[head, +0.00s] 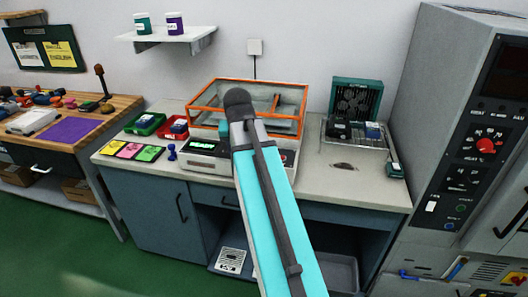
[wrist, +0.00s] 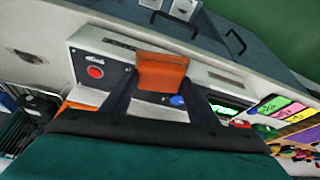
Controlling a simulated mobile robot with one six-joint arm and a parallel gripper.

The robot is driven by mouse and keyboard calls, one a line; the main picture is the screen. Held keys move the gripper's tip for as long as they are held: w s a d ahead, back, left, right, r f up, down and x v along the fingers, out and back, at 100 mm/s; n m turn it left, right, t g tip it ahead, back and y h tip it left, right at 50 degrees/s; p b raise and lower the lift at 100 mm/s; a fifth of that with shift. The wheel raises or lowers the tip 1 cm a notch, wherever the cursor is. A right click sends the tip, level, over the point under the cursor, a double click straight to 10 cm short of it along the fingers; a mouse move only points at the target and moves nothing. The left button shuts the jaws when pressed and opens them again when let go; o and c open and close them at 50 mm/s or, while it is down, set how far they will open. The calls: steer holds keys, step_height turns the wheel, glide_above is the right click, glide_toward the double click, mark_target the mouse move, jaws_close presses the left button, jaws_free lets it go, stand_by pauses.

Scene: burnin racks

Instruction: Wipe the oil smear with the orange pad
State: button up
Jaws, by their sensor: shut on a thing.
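The orange pad (wrist: 162,72) is held between the two dark fingers of my gripper (wrist: 160,88) in the wrist view. The gripper is shut on it, above the front panel of the white machine. The oil smear (head: 344,166) is a small dark patch on the grey counter, right of the machine and in front of the wire tray. It also shows as a dark mark (wrist: 28,56) at the left of the wrist view, apart from the pad. In the head view my arm hides the gripper and pad.
The white machine (head: 203,147) has an orange-framed cover (head: 205,99). A wire tray (head: 372,142) and a green fan unit (head: 354,97) stand behind the smear. A small dark block (head: 395,170) lies to its right. A tall grey cabinet (head: 440,120) bounds the counter's right end.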

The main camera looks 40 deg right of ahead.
steer(key=w+a+n+y+b, duration=0.1)
steer(key=w+a+n, duration=0.3)
steer(key=a, duration=0.9)
steer(key=w+a+n+t+y+b, duration=0.1)
steer(key=w+a+n, duration=0.2)
steer(key=a, duration=1.1)
steer(key=shift+w+a+f+n+y, duration=0.15)
steer(key=shift+w+f+n+y, duration=0.2)
steer(key=shift+w+n+y, duration=0.05)
